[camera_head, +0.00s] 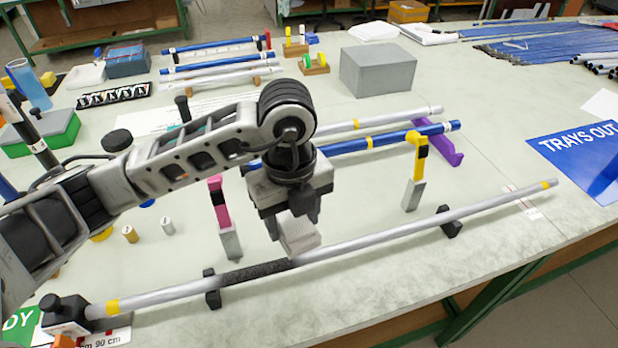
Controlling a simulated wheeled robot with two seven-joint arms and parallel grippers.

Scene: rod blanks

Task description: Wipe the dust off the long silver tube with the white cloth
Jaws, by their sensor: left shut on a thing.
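The long silver tube (390,234) lies across the front of the table, with yellow bands near both ends. A dark, speckled patch (255,272) covers part of it left of the middle. My left gripper (291,218) is shut on the white cloth (299,236), a small folded block. The cloth is at the tube near the right end of the dark patch; I cannot tell whether it touches. My right gripper is not in view.
Black rests (449,223) (212,290) hold the tube, and a black block (66,313) is at its left end. Behind it stand a pink post (219,205) and a yellow post (417,160). A blue tube (385,139) and grey box (378,69) lie farther back.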

